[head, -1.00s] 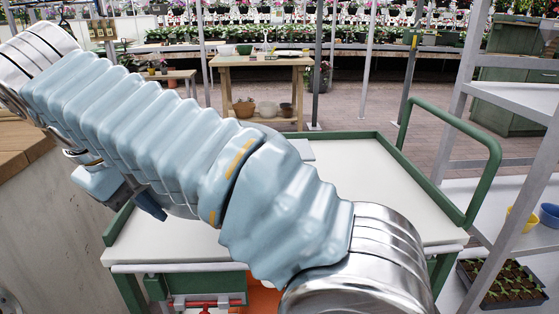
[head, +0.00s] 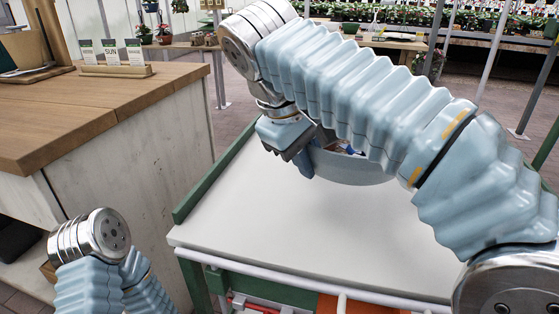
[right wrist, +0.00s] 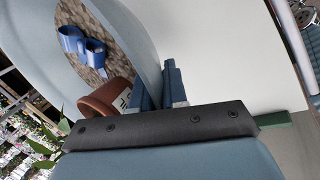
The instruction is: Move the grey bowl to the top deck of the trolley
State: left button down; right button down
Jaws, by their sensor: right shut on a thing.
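The grey bowl (head: 350,168) shows below my right forearm in the head view, over the white top deck (head: 240,225) of the green-framed trolley. The arm hides much of it, and I cannot tell whether its base touches the deck. My right gripper (head: 303,155) is shut on the bowl's rim at its left side. In the right wrist view the blue fingers (right wrist: 170,85) pinch the wall of the bowl (right wrist: 135,30). Blue pieces (right wrist: 83,45) and a reddish-brown thing (right wrist: 108,100) show at the bowl. My left arm is at the lower left; its gripper is out of sight.
A wooden counter (head: 110,105) with small sign cards (head: 115,55) stands left of the trolley. The green rim (head: 215,170) edges the deck. The deck's near part is clear. Plant tables stand far behind.

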jog(key=b, duration=0.2)
send_near(339, 209)
jog(key=shift+w+d+f, duration=0.6)
jog(key=shift+d+f, duration=0.05)
jog(key=shift+f, duration=0.05)
jog(key=shift+w+d+f+b, duration=0.15)
jog(key=shift+f+b, duration=0.15)
jog(key=shift+f, duration=0.6)
jog(key=shift+s+d+f+b, duration=0.15)
jog(key=shift+f+b, duration=0.1)
jog(key=shift+f, duration=0.65)
jog(key=shift+w+f, duration=0.1)
jog(key=c, duration=1.6)
grip_release()
jog(key=shift+f, duration=0.15)
jog(key=shift+o, duration=0.8)
